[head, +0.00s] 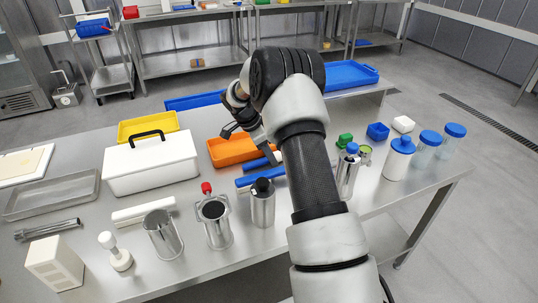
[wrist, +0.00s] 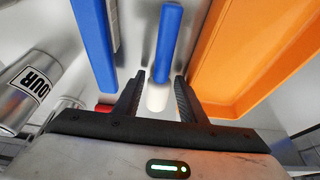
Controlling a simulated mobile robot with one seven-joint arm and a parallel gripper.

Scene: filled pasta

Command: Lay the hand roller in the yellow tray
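The yellow tray (head: 137,130) stands at the back left of the steel table, behind a white box. Two long blue bars lie beside the orange tray, a back one (head: 256,163) and a front one (head: 245,181). My gripper (head: 236,130) hangs over the orange tray's left side, partly behind my arm. In the wrist view my gripper (wrist: 159,76) is open. A blue bar (wrist: 167,40) with a pale rounded end (wrist: 157,98) shows between its fingers, with gaps at both sides. I cannot tell for certain which thing is the hand roller.
The orange tray (wrist: 205,90) lies right of the fingers. Another blue bar (wrist: 94,45) and a metal can (wrist: 27,95) are at left. The white box (head: 150,170) with a black handle stands before the yellow tray. Metal cans and blue-lidded jars line the front and right.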

